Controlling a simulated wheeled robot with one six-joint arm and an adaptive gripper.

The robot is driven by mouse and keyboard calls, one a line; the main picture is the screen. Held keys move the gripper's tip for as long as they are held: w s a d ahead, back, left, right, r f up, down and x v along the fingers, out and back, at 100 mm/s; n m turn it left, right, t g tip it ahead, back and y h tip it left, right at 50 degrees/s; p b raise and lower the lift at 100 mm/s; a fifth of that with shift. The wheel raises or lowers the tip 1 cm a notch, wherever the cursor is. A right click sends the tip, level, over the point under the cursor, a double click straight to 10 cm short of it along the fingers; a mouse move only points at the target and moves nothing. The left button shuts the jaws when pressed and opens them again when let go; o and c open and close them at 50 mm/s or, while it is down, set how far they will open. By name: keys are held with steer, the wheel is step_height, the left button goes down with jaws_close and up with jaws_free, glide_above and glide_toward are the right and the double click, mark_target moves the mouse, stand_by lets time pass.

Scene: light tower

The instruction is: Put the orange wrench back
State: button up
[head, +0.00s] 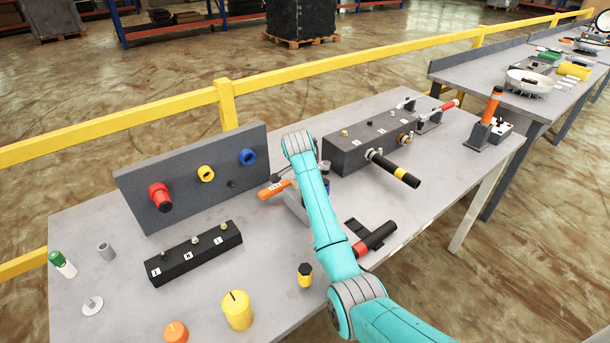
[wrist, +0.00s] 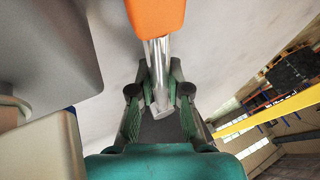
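The orange wrench shows in the head view as an orange handle (head: 274,188) with a small label, left of my arm and in front of the upright grey panel. In the wrist view its orange handle (wrist: 157,14) is at the top, and its bright metal shaft runs down between the fingers of my gripper (wrist: 159,72). The fingertips close in on both sides of the shaft, whose end shows between the pads. In the head view my arm mostly hides the gripper.
A red-and-black tool (head: 375,238) lies near the front edge. Grey bodies (wrist: 45,50) crowd the wrist view's left.

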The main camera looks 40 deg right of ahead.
steer(key=o, duration=0.4)
steer(key=shift+o, duration=0.2)
steer(key=v, duration=1.2)
steer(key=shift+r, duration=0.1)
